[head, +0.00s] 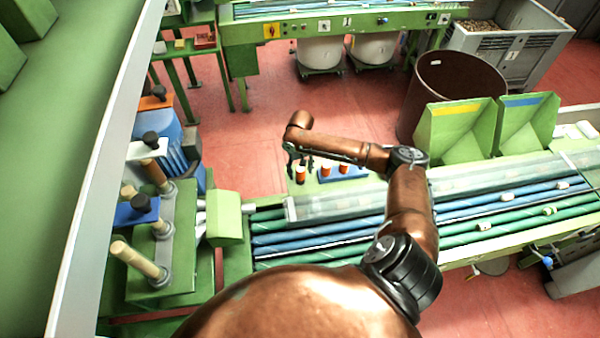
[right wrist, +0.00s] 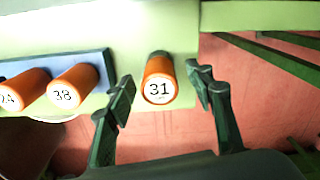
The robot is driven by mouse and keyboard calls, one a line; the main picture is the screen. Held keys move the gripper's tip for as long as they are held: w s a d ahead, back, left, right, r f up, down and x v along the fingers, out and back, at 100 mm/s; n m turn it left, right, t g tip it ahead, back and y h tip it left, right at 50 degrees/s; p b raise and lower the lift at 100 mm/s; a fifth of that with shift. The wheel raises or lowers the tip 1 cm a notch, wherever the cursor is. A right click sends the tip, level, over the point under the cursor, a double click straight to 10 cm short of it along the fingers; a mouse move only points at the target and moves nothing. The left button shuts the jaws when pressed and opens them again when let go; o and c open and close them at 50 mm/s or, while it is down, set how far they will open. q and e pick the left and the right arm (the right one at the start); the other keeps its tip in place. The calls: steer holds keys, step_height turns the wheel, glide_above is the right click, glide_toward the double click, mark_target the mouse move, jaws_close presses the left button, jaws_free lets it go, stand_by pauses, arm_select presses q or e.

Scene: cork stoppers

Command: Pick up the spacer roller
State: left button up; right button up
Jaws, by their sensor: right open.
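An orange roller with a white end marked 31 (right wrist: 159,80) stands on a pale green ledge, apart from the blue holder. It also shows in the head view (head: 300,175). My right gripper (right wrist: 160,76) is open, with one finger to each side of this roller in the right wrist view and a visible gap on both sides. In the head view the right gripper (head: 300,160) is just above the roller. Two similar rollers, marked 38 (right wrist: 75,88) and 24 (right wrist: 22,92), stand on the blue holder to the left in the wrist view. My left gripper is out of view.
The blue holder (right wrist: 104,62) is close beside the left finger in the wrist view. A conveyor with blue and green rollers (head: 330,232) runs alongside, under a clear cover (head: 345,205). A brown bin (head: 455,85) and green hoppers (head: 458,125) stand behind to the right.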

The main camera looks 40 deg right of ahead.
steer(key=shift+s, duration=0.2)
steer(key=shift+w+f, duration=0.1)
steer(key=shift+w, duration=0.1)
steer(key=shift+c, duration=0.9)
steer(key=shift+s, duration=0.1)
steer(key=c, duration=1.1)
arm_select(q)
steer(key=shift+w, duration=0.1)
